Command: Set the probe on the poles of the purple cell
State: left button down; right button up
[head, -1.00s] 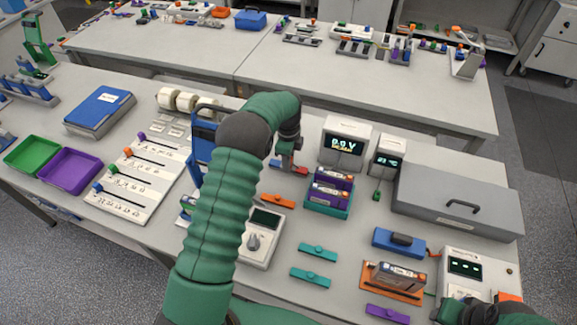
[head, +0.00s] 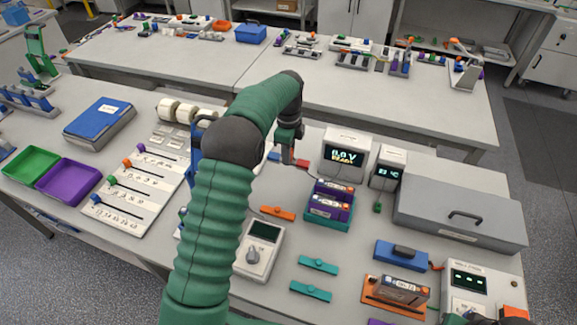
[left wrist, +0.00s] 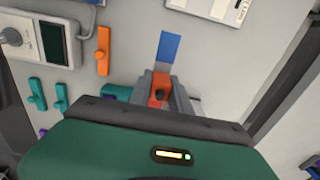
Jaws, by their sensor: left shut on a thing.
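Two purple cells (head: 331,194) sit side by side in a teal holder (head: 326,221) on the bench; I cannot tell their poles clearly. My left gripper (head: 288,155) is up and left of the holder, shut on the probe, whose red part (head: 302,162) sticks out to the right and blue part to the left. In the left wrist view the red-orange probe body (left wrist: 159,92) is between the grey fingers, with a blue strip (left wrist: 168,50) beyond. The probe tips are hidden. Only a sliver of my right arm shows at the bottom right.
A voltage display (head: 346,154) stands just behind the holder, with a smaller display (head: 388,168) beside it. A grey lidded case (head: 460,208) is on the right. A handheld meter (head: 258,248), an orange clip (head: 277,213) and teal clips (head: 318,265) lie in front.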

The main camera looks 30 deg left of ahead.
pick_arm(q)
jog(key=shift+r, duration=0.35)
jog(key=shift+w, duration=0.1)
jog(key=shift+d+r+p, duration=0.15)
jog(key=shift+r+p, duration=0.05)
jog(key=shift+p, duration=0.2)
jog(key=s+d+r+p, duration=0.3)
jog(key=d+r+p, duration=0.1)
jog(key=d+p, duration=0.5)
jog(key=s+d+r+p, duration=0.3)
jog(key=d+p, duration=0.6)
jog(key=p, duration=0.1)
jog(key=f+b, duration=0.4)
jog(key=shift+s+a+f, duration=0.1)
jog(key=shift+a+f, duration=0.2)
jog(key=shift+f, duration=0.05)
jog(key=shift+f+b, duration=0.45)
jog(key=shift+b, duration=0.05)
jog(key=shift+d, duration=0.15)
